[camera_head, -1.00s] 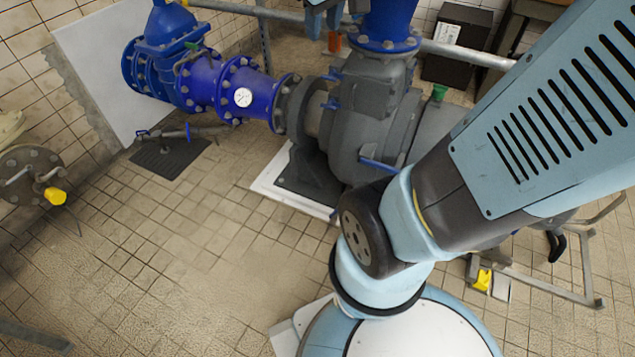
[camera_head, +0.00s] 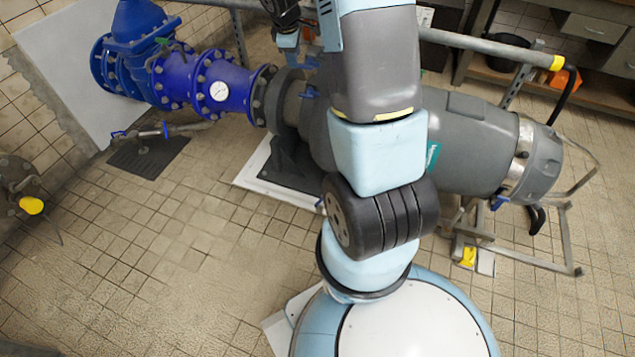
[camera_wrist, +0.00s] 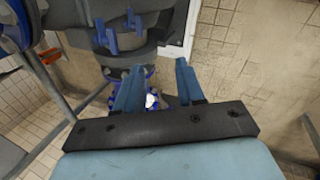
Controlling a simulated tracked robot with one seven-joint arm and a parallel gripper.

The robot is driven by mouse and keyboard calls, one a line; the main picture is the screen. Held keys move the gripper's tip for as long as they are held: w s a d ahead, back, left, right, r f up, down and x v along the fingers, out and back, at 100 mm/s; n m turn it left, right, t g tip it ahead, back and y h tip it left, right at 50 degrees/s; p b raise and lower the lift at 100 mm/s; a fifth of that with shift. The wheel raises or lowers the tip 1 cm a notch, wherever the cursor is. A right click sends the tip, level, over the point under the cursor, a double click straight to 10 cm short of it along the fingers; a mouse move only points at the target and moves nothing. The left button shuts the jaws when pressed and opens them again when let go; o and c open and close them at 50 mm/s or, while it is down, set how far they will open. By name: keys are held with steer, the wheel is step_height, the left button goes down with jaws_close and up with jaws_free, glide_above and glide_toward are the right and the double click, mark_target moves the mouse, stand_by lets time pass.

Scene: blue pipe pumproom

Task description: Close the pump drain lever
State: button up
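The grey pump (camera_head: 318,125) stands behind my arm in the head view, its middle hidden. A small blue lever (camera_head: 309,92) shows on its left side. In the wrist view, two blue levers (camera_wrist: 110,38) (camera_wrist: 133,20) stick out from the dark pump body at upper left, beyond my fingers. I cannot tell which one is the drain lever. My gripper (camera_wrist: 158,80) is open and empty, its two blue fingers apart and not touching a lever.
A blue flanged pipe (camera_head: 222,90) joins the pump from the left. A metal rail (camera_head: 470,40) runs behind it. A thin valve pipe (camera_head: 165,130) stands over a floor grate (camera_head: 150,155). The tiled floor (camera_head: 170,260) at front left is clear.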

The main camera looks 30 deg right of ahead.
steer(key=w+d+f+n, duration=0.1)
steer(key=w+f+n, duration=0.1)
steer(key=f, duration=0.5)
steer(key=w+d+f+n, duration=0.1)
steer(key=d+f, duration=0.1)
steer(key=f, duration=0.5)
steer(key=n+g+y, duration=0.3)
steer(key=n, duration=0.6)
glide_toward(319, 201)
step_height(319, 201, down, 9)
steer(key=shift+s+r, duration=0.1)
steer(key=shift+c, duration=0.4)
jaws_close()
